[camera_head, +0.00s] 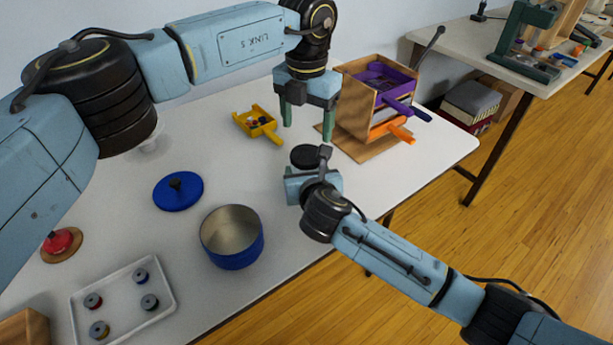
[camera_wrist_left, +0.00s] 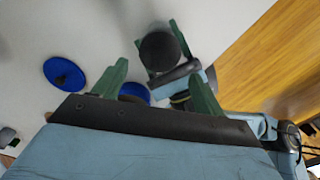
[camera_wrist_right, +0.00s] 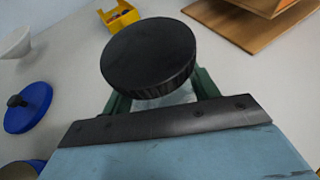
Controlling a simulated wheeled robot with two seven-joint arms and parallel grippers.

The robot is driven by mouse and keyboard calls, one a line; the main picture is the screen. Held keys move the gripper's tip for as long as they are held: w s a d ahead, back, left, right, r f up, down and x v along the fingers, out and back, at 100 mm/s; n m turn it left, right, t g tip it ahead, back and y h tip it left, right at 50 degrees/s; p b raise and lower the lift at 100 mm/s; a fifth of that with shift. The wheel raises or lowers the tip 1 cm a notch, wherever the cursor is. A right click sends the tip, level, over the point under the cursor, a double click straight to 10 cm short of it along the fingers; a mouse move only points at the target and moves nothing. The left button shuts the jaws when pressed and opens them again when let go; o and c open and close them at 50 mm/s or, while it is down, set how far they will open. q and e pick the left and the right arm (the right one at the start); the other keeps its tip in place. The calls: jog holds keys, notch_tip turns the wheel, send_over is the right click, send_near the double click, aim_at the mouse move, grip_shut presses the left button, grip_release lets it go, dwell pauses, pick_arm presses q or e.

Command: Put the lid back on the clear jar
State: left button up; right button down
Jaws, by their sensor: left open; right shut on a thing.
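A round black lid (camera_head: 305,156) shows near the middle of the table in the head view. In the right wrist view the lid (camera_wrist_right: 148,55) sits over the clear jar (camera_wrist_right: 165,100), of which only a small pale part shows. I cannot tell whether it is fully seated. My right gripper (camera_head: 308,172) is shut on the jar below the lid, with one finger on each side. My left gripper (camera_head: 307,135) is open and empty, pointing down above and just behind the lid. The lid also shows in the left wrist view (camera_wrist_left: 159,51), beyond the left fingertips.
A blue pot (camera_head: 232,250) and its blue lid (camera_head: 185,195) stand to the left. A yellow scoop tray (camera_head: 268,130) lies behind. A wooden drawer unit (camera_head: 355,110) with purple and orange drawers stands close on the right. A white tray (camera_head: 120,275) holds several spools.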

aim_at(307, 154)
pick_arm(q)
notch_tip(307, 154, down, 7)
jog(key=shift+r, duration=0.1)
dwell(0.4)
jog(key=c, duration=0.8)
jog(key=shift+m, duration=0.9)
jog(key=o, duration=1.1)
jog(key=shift+c, duration=0.2)
jog(key=shift+s+d, duration=0.1)
